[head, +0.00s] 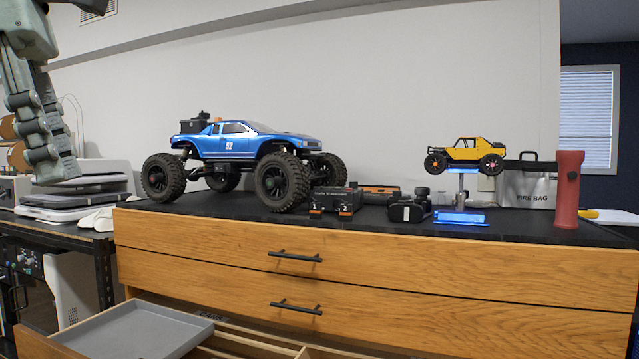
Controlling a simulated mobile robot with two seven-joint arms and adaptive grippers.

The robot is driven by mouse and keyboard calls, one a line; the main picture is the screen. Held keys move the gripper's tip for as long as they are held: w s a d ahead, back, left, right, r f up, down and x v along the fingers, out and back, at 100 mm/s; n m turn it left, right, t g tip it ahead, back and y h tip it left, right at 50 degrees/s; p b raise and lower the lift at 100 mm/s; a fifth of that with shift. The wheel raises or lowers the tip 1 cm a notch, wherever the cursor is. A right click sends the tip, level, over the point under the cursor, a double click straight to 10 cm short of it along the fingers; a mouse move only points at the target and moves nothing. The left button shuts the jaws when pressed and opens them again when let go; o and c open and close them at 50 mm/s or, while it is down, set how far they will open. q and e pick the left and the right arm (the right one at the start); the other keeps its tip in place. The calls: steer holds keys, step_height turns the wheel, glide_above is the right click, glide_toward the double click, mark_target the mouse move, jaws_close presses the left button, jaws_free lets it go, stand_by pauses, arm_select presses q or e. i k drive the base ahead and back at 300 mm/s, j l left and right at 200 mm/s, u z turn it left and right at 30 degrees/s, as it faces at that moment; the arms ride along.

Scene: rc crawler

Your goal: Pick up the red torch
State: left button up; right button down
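The red torch (567,190) stands upright on the black top of the wooden drawer cabinet, near its right end. It is a dull red cylinder with a wider head at the top, and nothing covers it. My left gripper (48,165) hangs at the upper left edge of the head view, far from the torch. Its grey-green fingers point down and overlap from this angle, so I cannot tell whether they are open or shut. I see nothing held in it. My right gripper is not in view.
A large blue crawler (240,142) fills the cabinet's left half. A small yellow crawler (464,155) sits on a stand left of the torch. A grey fire bag (525,187) stands behind the torch. The lower drawer is open, with a grey tray (140,332).

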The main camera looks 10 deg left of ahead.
mark_target(568, 161)
steer(key=i+l+z, duration=0.1)
steer(key=l+z, duration=0.3)
steer(key=i+l+z, duration=0.2)
steer(key=l+z, duration=0.2)
steer(key=i+l+z, duration=0.2)
steer(key=z, duration=0.25)
steer(key=i+l+z, duration=0.25)
steer(key=z, duration=0.15)
steer(key=i+l+z, duration=0.25)
steer(key=z, duration=0.15)
steer(key=i+u, duration=0.75)
steer(key=u, duration=0.15)
steer(key=i+l+u, duration=0.25)
steer(key=u, duration=0.2)
steer(key=i+u, duration=0.35)
steer(key=i+l+u, duration=0.2)
steer(key=i+u, duration=0.15)
steer(key=i+l+u, duration=0.35)
steer(key=i, duration=0.15)
steer(key=j, duration=0.1)
